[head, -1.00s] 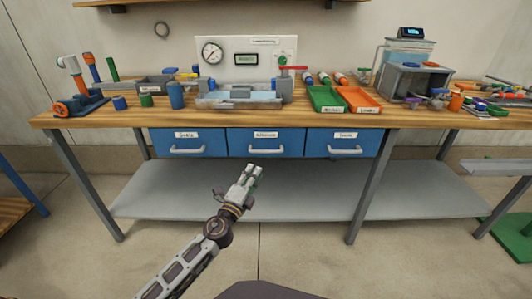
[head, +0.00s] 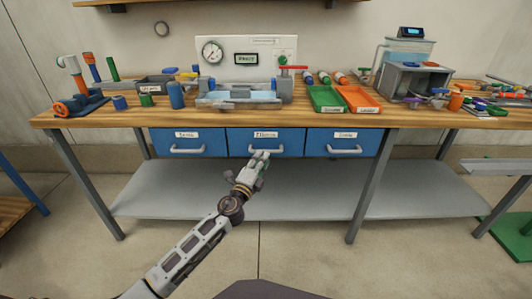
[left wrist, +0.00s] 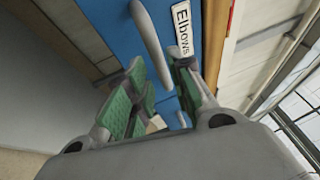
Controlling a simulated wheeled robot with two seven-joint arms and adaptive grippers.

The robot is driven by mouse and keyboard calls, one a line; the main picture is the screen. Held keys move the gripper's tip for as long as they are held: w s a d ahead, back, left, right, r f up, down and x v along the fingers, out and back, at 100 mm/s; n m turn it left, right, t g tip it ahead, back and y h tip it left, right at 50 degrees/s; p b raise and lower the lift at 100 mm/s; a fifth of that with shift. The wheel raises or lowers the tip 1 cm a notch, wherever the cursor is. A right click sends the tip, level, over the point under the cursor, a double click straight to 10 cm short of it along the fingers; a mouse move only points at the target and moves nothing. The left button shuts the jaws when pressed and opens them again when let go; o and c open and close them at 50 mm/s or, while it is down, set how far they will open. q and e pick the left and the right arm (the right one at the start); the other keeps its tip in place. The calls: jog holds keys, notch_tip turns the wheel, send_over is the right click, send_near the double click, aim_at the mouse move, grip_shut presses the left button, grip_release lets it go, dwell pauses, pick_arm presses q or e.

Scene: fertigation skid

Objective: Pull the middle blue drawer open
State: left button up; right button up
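The middle blue drawer (head: 238,142) is in the row of three under the bench top, and its front is flush with the others. In the left wrist view the blue front (left wrist: 110,25) fills the upper middle, with a white label (left wrist: 183,30) reading "Elbows". Its pale bar handle (left wrist: 148,38) runs down toward the space between my fingers. My left gripper (head: 261,157) is at this handle, fingers apart; its green pads also show in the left wrist view (left wrist: 160,68). I cannot tell whether they touch the handle. My right gripper is not in view.
A closed blue drawer sits on the left (head: 205,143) and another on the right (head: 325,141). A grey lower shelf (head: 310,200) lies below, between the bench legs. The wooden top (head: 150,118) carries trays, a gauge panel and fittings.

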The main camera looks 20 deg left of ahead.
pick_arm(q)
jog(key=shift+x, duration=2.4)
grip_shut()
